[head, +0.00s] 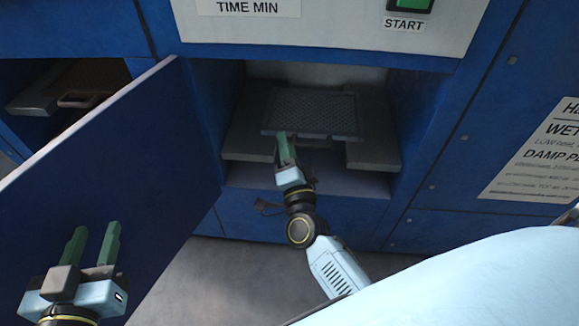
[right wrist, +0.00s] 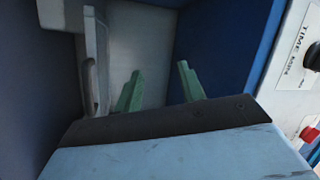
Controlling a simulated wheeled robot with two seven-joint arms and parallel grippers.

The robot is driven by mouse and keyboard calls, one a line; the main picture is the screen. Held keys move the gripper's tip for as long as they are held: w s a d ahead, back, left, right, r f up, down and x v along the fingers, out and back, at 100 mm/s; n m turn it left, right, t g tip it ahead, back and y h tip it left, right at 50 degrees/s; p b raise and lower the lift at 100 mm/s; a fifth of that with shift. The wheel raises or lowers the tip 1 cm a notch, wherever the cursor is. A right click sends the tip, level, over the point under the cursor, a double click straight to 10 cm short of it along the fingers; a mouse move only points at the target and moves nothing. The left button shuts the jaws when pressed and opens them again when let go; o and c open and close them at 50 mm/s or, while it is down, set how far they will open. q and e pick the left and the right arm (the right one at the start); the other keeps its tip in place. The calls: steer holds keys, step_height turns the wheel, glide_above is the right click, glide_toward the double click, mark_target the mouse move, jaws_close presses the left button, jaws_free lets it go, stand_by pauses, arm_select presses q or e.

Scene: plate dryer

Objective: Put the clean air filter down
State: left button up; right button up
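The air filter, a grey mesh panel (head: 312,112), lies flat in the open compartment, across the ledges (head: 245,140) at its sides. It also appears edge-on at the left of the right wrist view (right wrist: 98,60), with a handle on its front. My right gripper (head: 286,150) is at the filter's front edge in the head view. In the right wrist view its green fingers (right wrist: 160,90) are apart with nothing between them, and the filter is outside them. My left gripper (head: 94,246) is open and empty at the lower left, in front of the door.
A blue door (head: 110,180) stands open on the compartment's left. A second open bay (head: 75,90) is at the far left. The control panel with a green START button (head: 410,5) is above the opening. Grey floor (head: 220,280) shows below.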

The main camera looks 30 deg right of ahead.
steer(key=s+a+r+n+g+y, duration=0.4)
steer(key=s+n, duration=0.8)
steer(key=n, duration=0.6)
step_height(320, 180, up, 5)
steer(key=a+y, duration=0.2)
steer(key=y, duration=0.2)
steer(key=shift+s+r+n+y, duration=0.2)
steer(key=shift+n+y, duration=0.1)
steer(key=shift+y, duration=0.1)
steer(key=shift+a+f, duration=0.1)
